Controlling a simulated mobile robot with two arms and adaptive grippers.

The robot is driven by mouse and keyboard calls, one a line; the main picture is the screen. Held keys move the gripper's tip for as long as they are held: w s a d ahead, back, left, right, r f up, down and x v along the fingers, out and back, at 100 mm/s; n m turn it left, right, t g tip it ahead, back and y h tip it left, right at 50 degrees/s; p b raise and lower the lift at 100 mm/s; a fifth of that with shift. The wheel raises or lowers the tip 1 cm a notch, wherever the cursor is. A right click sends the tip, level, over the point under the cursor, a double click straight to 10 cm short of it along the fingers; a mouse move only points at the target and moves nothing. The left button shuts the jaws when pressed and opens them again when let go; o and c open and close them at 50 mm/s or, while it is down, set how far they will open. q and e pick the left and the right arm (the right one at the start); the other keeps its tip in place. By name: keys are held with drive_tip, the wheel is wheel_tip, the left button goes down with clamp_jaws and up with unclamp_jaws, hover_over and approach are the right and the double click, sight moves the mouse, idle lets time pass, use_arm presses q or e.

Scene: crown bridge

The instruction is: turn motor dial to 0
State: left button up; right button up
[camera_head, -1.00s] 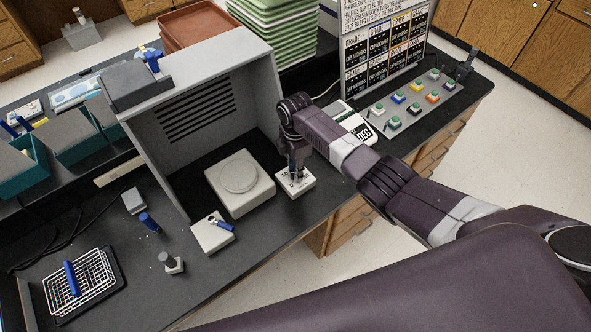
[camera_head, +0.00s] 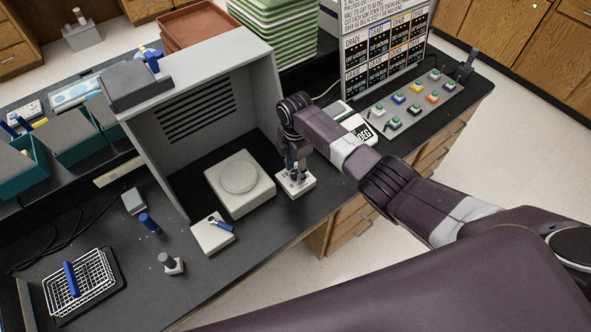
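A small white dial box (camera_head: 297,188) with dark numerals on its top sits on the black bench, right of the grey hood. My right gripper (camera_head: 297,178) points down onto the middle of its top, with its fingers around the place of the dial knob. The fingers hide the knob, so its setting cannot be read, and I cannot tell how tightly they close. My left gripper is out of view.
A beige device with a round plate (camera_head: 239,176) stands in the grey hood (camera_head: 212,62). A white box with a blue lever (camera_head: 213,236) is in front. A button panel (camera_head: 408,103) lies to the right. The front bench edge is close.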

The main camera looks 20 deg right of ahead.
sight(295, 173)
wheel_tip(295, 173, up, 12)
idle(0.8)
idle(0.3)
